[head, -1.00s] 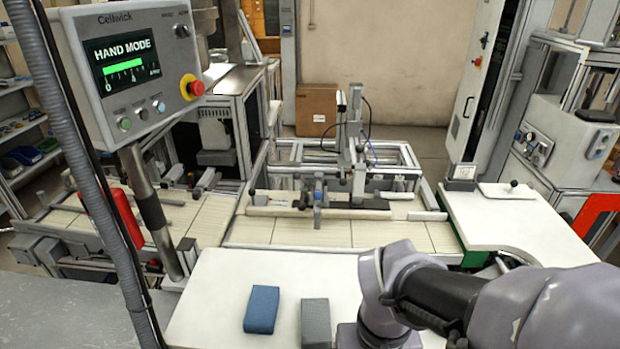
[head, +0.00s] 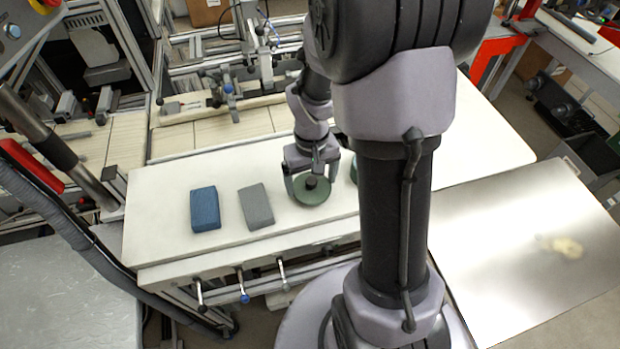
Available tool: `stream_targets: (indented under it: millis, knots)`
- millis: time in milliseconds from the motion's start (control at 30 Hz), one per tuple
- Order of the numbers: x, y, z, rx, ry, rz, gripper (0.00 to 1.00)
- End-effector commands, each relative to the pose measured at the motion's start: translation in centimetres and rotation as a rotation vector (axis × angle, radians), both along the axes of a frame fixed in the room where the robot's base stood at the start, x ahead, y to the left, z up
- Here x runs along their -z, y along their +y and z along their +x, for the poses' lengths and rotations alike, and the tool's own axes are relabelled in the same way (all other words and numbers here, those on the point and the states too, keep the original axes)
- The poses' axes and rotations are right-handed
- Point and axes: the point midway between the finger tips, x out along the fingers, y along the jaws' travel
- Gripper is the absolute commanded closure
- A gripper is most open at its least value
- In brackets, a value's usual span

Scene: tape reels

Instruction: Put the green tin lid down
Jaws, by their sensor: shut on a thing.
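The green tin lid (head: 312,197) is a round, dull green disc with a dark knob in its middle. It lies flat at the white table (head: 160,235), right of the grey block. My gripper (head: 311,180) comes down from above and is shut on the lid. I cannot tell whether the lid touches the table top or hangs just over it. Another green thing (head: 353,170) shows just right of the lid, mostly hidden behind my arm.
A blue block (head: 205,209) and a grey block (head: 256,206) lie left of the lid. Clamp handles (head: 243,285) hang below the table's front edge. A shiny metal table (head: 500,240) stands at the right, with a pale smudge on it. The white table's left end is clear.

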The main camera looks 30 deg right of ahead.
Motion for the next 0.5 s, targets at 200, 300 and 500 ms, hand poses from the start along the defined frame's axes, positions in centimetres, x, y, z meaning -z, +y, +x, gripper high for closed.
stream_targets:
  millis: [200, 300, 500]
  knots:
    - [0.4, 0.0, 0.0, 0.0, 0.0, 0.0, 0.52]
    - [0.7, 0.0, 0.0, 0.0, 0.0, 0.0, 0.52]
    - [1.2, 0.0, 0.0, 0.0, 0.0, 0.0, 0.52]
